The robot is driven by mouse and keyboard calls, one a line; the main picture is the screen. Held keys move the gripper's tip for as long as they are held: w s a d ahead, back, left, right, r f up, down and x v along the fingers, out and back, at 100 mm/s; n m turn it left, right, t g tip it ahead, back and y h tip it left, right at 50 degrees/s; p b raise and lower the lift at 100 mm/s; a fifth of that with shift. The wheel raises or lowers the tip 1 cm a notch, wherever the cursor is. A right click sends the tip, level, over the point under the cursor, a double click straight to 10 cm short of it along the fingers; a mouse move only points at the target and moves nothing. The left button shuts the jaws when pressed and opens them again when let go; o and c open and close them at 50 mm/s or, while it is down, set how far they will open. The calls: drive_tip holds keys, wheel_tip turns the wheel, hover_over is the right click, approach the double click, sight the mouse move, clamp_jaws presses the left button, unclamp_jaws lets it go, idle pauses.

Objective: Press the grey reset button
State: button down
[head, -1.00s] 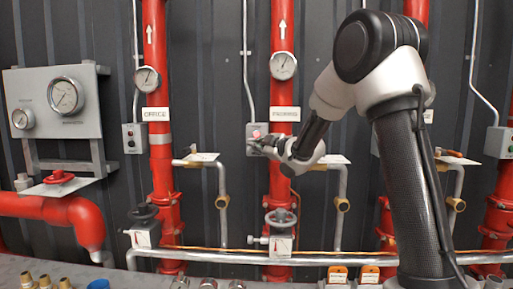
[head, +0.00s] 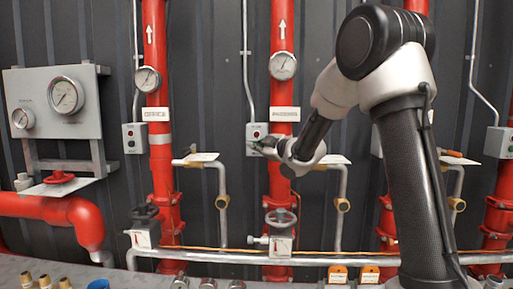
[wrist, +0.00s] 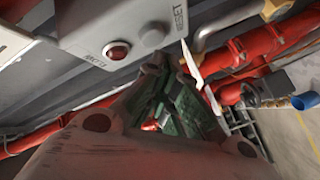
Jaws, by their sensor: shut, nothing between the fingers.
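The grey control box (head: 257,132) is on the dark wall left of the middle red pipe. In the wrist view, its face carries a round grey reset button (wrist: 152,36) beside the word RESET. A dark red round lamp (wrist: 117,50) sits left of it and looks unlit. My gripper (head: 254,147) is shut and empty at the lower part of the box. In the wrist view, my gripper's fingertips (wrist: 168,58) are close below the reset button. I cannot tell whether they touch the box. In the head view, the gripper hides the button.
The middle red pipe (head: 282,184) runs upright just right of the box, with a gauge (head: 283,66) on it. A valve handwheel (head: 280,218) is below. A bent grey pipe (head: 342,205) stands under my forearm. A similar box (head: 134,138) is to the left.

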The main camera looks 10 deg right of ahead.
drive_tip(key=shift+s, duration=0.1)
drive_tip(key=s, duration=0.1)
drive_tip(key=s+a, duration=0.1)
drive_tip(key=s, duration=0.2)
drive_tip(key=shift+s+a, duration=0.25)
drive_tip(key=shift+s, duration=0.1)
drive_tip(key=shift+f, duration=0.1)
idle(0.6)
drive_tip(key=s+d+f+m+g+h, duration=0.3)
drive_tip(key=d+f, duration=0.1)
drive_tip(key=f, duration=0.3)
drive_tip(key=s+d+f+m+g+h, duration=0.3)
drive_tip(key=d+f+m, duration=0.1)
drive_tip(key=d+f, duration=0.15)
drive_tip(key=s+d+f+m+g+h, duration=0.1)
drive_tip(key=s+d+m+g, duration=0.1)
drive_tip(key=s, duration=0.5)
drive_tip(key=s+d+f+m+g+h, duration=0.1)
drive_tip(key=s+d+m+g, duration=0.15)
drive_tip(key=s, duration=0.35)
drive_tip(key=s+r+m, duration=0.2)
drive_tip(key=s+r, duration=0.1)
drive_tip(key=s, duration=0.8)
drive_tip(key=s+d+r+m, duration=0.1)
drive_tip(key=s+r+m, duration=0.1)
drive_tip(key=s, duration=1)
drive_tip(key=shift+d+r, duration=0.3)
drive_tip(key=shift+r, duration=0.35)
